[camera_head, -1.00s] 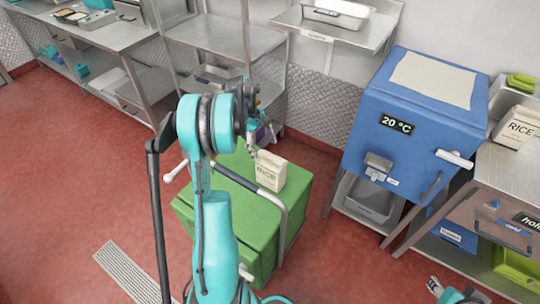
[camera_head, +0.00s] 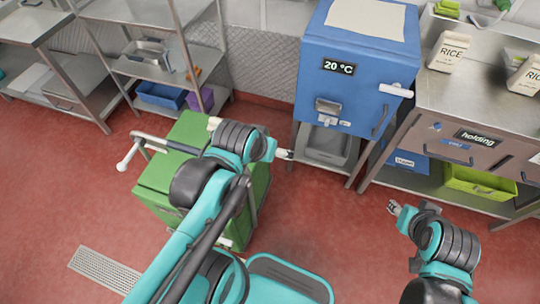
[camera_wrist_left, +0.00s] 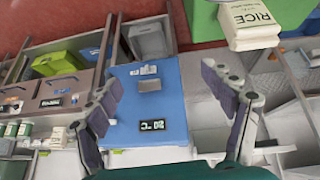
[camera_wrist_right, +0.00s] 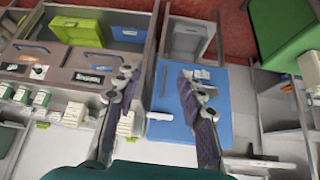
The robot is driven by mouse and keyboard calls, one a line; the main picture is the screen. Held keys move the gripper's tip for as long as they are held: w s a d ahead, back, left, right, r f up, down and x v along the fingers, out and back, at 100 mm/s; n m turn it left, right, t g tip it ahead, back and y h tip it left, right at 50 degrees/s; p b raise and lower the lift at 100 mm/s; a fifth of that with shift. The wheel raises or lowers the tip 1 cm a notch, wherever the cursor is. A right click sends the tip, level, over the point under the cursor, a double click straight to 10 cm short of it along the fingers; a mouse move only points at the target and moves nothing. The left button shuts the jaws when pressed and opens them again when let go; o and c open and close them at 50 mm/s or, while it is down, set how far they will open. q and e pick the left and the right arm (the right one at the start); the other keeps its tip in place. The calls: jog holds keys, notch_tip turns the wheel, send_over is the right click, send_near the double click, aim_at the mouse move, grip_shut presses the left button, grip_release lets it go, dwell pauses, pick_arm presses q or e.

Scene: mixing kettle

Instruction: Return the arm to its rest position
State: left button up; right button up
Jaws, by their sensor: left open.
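My left gripper (camera_head: 285,154) is at the end of the bent left arm, to the right of the green cart (camera_head: 160,173) in the head view. In the left wrist view its fingers (camera_wrist_left: 160,75) are spread with nothing between them. My right gripper (camera_head: 392,208) is at the lower right in the head view, over the floor in front of the workbench. In the right wrist view its fingers (camera_wrist_right: 157,78) are apart and empty. A rice bag (camera_wrist_left: 250,22) stands on the cart; in the head view my left arm hides most of it.
A blue oven-like cabinet (camera_head: 345,75) reading 20 °C stands ahead of the left gripper. The steel workbench (camera_head: 480,100) at right carries rice bags (camera_head: 449,51). A steel shelf (camera_head: 150,62) stands at the back left. Red floor (camera_head: 310,215) is clear between the arms.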

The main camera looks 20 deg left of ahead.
pick_arm(q)
jog(key=shift+s+d+f+m+t, duration=0.4)
jog(key=shift+s+d+m, duration=0.25)
jog(key=shift+m, duration=0.15)
